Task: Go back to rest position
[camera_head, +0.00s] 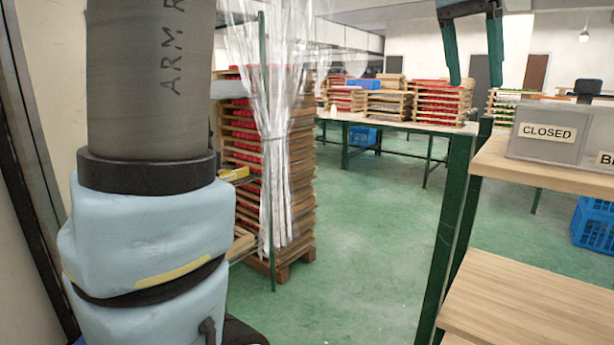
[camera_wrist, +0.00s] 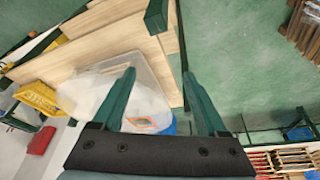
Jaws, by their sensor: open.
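My gripper (camera_head: 472,50) shows at the top of the head view, raised above the floor and pointing down, with two green fingers spread apart. In the wrist view the two green fingers (camera_wrist: 160,95) are also apart with nothing between them touching them. My arm, in a grey sleeve marked "ARM R" and a light blue cover, fills the left of the head view.
Stacks of wooden trays with red contents (camera_head: 440,103) stand on a far table (camera_head: 400,126). A tall tray stack (camera_head: 300,180) stands behind clear plastic. A wooden bench (camera_head: 530,290) and grey "CLOSED" box (camera_head: 548,132) are at right. Green floor (camera_head: 370,240) lies open centrally.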

